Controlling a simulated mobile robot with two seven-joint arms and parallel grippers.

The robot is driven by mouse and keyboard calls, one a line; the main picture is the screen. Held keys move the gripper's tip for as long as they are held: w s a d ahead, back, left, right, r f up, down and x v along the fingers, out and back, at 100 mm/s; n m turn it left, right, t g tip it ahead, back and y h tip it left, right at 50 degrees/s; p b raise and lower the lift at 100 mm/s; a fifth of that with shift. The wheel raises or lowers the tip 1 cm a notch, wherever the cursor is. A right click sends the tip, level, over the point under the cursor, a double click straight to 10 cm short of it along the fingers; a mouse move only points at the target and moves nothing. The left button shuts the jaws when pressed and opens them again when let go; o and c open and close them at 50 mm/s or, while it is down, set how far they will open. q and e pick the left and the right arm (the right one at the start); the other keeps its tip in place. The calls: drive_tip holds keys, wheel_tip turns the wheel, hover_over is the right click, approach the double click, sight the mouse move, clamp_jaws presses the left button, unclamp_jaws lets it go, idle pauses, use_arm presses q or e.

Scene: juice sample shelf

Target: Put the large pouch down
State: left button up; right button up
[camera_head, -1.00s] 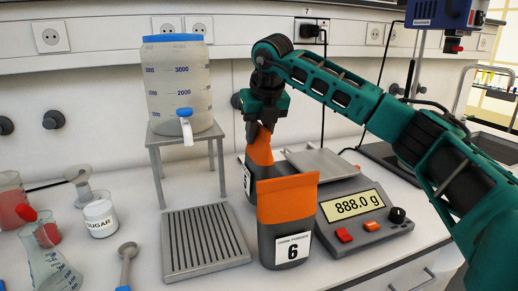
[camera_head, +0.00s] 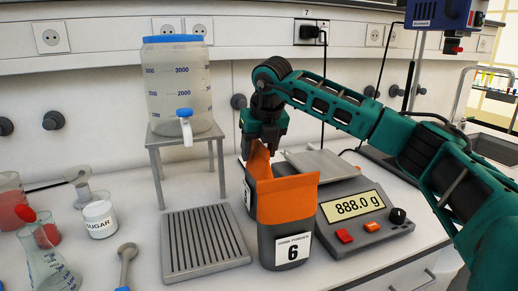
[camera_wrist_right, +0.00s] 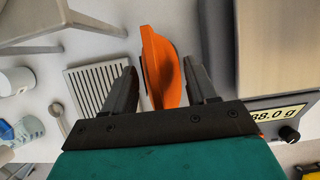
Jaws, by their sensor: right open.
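Two dark pouches with orange tops stand close together on the bench. The front one, labelled 6 (camera_head: 287,225), stands upright and partly hides the rear one (camera_head: 259,162). I cannot tell for sure which is the large one. My right gripper (camera_head: 262,150) is over the rear pouch, with its fingers either side of the orange top. In the right wrist view the gripper (camera_wrist_right: 160,88) is open, its fingers apart around an orange pouch top (camera_wrist_right: 157,62). The rear pouch's base is hidden. My left gripper is not in view.
A scale (camera_head: 366,228) reading 888.0 g stands right of the pouches, its metal plate (camera_head: 320,165) empty. A grooved drip tray (camera_head: 205,262) lies left of them. A dispenser jar (camera_head: 178,85) stands on a metal stand (camera_head: 161,185). A sugar jar (camera_head: 99,218) and glassware are at the left.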

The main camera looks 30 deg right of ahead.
drive_tip(key=shift+r, duration=0.15)
drive_tip(key=v, duration=1.2)
drive_tip(key=shift+a+p, duration=0.1)
drive_tip(key=shift+p, duration=0.25)
